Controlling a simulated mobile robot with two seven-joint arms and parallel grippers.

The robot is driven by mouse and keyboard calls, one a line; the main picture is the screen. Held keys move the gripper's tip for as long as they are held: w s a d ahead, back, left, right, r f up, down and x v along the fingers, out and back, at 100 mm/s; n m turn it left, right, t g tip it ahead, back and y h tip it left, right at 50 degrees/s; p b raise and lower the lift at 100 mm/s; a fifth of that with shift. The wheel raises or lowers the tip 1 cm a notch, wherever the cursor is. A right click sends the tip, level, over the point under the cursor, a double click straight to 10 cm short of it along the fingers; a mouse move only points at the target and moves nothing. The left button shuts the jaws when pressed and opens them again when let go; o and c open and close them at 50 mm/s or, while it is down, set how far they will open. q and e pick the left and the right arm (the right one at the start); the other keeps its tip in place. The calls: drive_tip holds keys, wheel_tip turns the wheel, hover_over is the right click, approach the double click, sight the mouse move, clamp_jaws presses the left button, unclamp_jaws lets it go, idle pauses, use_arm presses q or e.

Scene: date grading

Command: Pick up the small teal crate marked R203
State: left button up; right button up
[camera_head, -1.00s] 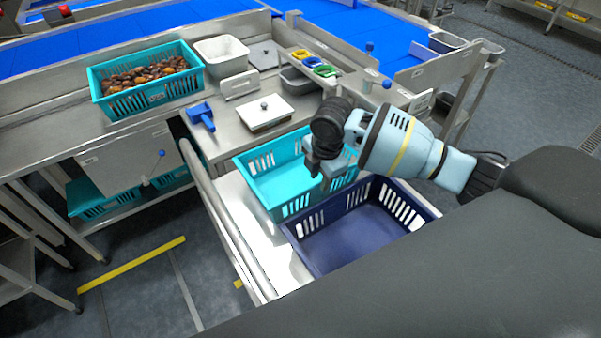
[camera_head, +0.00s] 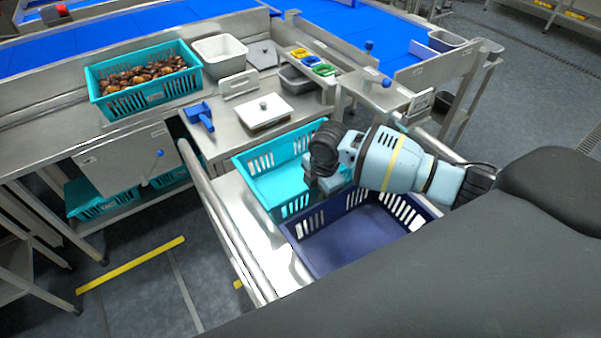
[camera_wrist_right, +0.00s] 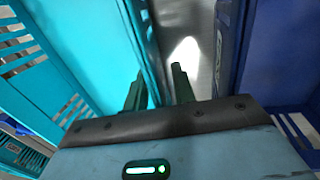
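A bright teal crate (camera_head: 268,190) stands empty on the steel surface in front of me; no R203 mark is readable on it. It also shows in the wrist view (camera_wrist_right: 85,45). My right gripper (camera_head: 318,190) points down at the crate's wall on the navy crate's side. In the wrist view my right gripper's dark fingers (camera_wrist_right: 160,88) are apart, one on each side of the teal wall. Whether they touch it cannot be told. My left gripper is not in view.
A navy crate (camera_head: 345,245) stands close beside the teal one, with a narrow gap between. A larger teal crate (camera_head: 193,88) of dates stands on the bench. More teal crates (camera_head: 100,203) are under the bench. A metal rail (camera_head: 222,215) runs left of the teal crate.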

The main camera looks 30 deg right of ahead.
clamp_jaws()
drive_tip(key=shift+w+r, duration=0.1)
drive_tip(key=shift+r, duration=0.1)
wheel_tip(320, 180, up, 10)
drive_tip(key=shift+f+p, duration=0.1)
drive_tip(key=shift+p, duration=0.2)
